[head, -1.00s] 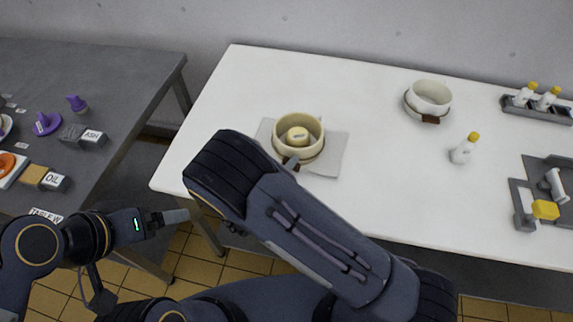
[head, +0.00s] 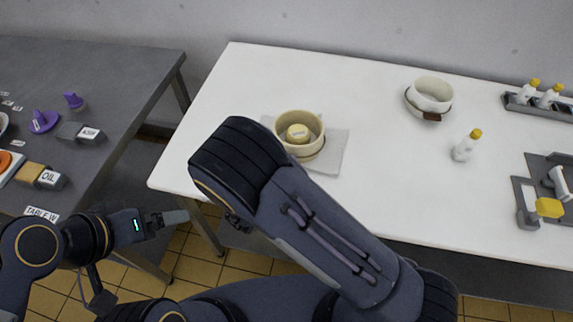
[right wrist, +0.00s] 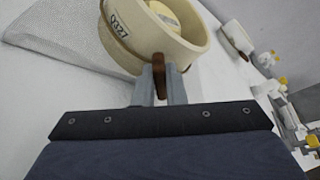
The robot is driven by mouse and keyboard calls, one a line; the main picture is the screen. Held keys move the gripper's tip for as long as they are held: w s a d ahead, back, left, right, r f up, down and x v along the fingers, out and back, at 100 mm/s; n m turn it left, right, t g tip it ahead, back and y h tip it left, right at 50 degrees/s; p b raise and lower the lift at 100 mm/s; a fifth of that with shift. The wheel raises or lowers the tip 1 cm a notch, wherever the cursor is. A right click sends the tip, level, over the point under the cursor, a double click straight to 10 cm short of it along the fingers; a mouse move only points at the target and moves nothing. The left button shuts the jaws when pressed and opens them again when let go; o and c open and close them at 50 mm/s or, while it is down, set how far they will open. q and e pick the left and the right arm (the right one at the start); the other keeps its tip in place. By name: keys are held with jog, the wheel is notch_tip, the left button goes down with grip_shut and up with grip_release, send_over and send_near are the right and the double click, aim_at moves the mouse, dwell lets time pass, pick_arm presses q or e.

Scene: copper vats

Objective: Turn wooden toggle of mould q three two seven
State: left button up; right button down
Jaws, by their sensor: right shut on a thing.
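The cream round mould (head: 313,146), marked Q327 in the right wrist view (right wrist: 122,40), stands on a pale grey mat (head: 334,158) on the white table. A yellowish round piece (head: 298,133) sits inside it. Its brown wooden toggle (right wrist: 159,72) is at the rim's near side, upright in the right wrist picture. My right gripper (right wrist: 160,85) is shut on the toggle, one finger on each side. In the head view my right arm hides the toggle and that gripper. My left gripper (head: 176,217) is off the white table's left front; its opening is unclear.
A second white mould (head: 431,96) with a brown toggle stands further back right. A white bottle with a yellow cap (head: 466,146) stands right of centre. A bottle rack (head: 540,107) and a grey tray (head: 535,190) are at the right. A dark table (head: 120,70) with labelled blocks is left.

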jog(key=m+y+b, duration=0.1)
jog(key=b, duration=0.2)
jog(key=m+y+b, duration=0.1)
jog(key=m+b, duration=0.1)
jog(key=m+y+b, duration=0.1)
jog(key=m+b, duration=0.1)
jog(key=b, duration=0.1)
jog(key=shift+s+d+t+b, duration=0.1)
jog(key=shift+d+t+b, duration=0.2)
jog(key=shift+d, duration=0.05)
jog(key=shift+d+r+m+y+b, duration=0.15)
jog(key=shift+m+y+b, duration=0.3)
jog(key=shift+b, duration=0.35)
jog(key=c, duration=1.5)
grip_release()
jog(key=v, duration=0.8)
